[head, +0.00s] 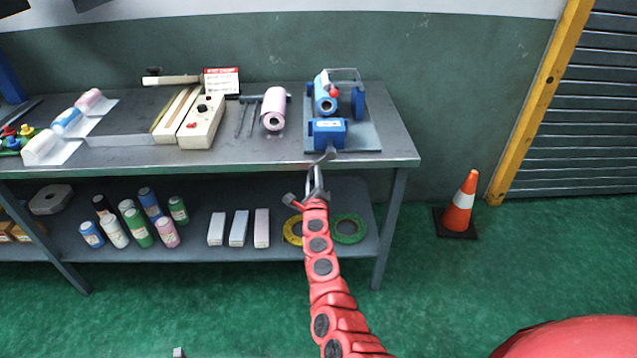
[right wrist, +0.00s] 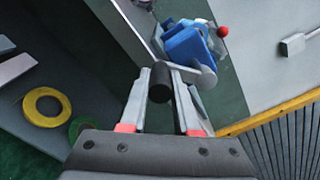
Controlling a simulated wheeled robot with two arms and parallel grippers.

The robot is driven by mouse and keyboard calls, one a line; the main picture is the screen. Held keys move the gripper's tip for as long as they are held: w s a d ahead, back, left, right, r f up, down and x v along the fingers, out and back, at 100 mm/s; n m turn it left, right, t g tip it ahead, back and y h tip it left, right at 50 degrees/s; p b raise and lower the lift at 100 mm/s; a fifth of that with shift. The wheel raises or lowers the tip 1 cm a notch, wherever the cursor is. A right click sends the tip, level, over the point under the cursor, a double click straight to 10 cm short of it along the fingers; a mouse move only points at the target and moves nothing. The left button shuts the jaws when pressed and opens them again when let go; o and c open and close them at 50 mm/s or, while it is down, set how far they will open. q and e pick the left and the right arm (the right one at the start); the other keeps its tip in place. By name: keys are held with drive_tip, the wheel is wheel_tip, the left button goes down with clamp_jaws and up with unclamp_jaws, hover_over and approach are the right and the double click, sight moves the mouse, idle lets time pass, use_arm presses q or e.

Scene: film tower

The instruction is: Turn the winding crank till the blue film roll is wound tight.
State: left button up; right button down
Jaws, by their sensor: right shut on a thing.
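The winding machine stands on a grey base plate (head: 365,138) at the right end of the bench, with a blue film roll (head: 322,88) on it and a blue box (head: 327,132) at its front. The blue box also shows in the right wrist view (right wrist: 188,48). The crank has a grey arm and a black handle (right wrist: 160,84). Only a small grey tip, perhaps of my left gripper (head: 178,352), shows at the bottom edge.
A pink roll (head: 274,108) and a cream control box (head: 201,122) stand left of the machine. The lower shelf holds several bottles (head: 139,228), boxes and yellow and green rings (head: 349,229). An orange cone (head: 461,204) stands right of the bench. The floor in front is clear.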

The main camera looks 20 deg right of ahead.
drive_tip(key=shift+w+a+r+m, duration=0.1)
drive_tip(key=shift+a+r+m, duration=0.35)
drive_tip(key=shift+m, duration=0.45)
drive_tip(key=c, duration=0.7)
unclamp_jaws()
drive_tip(key=shift+r, duration=0.1)
drive_tip(key=shift+o, duration=0.2)
drive_tip(key=shift+s+a, duration=0.25)
drive_tip(key=shift+s, duration=0.3)
drive_tip(key=v, duration=1.6)
drive_tip(key=shift+s+p, duration=0.15)
drive_tip(key=shift+p, duration=0.3)
drive_tip(key=shift+d, duration=0.1)
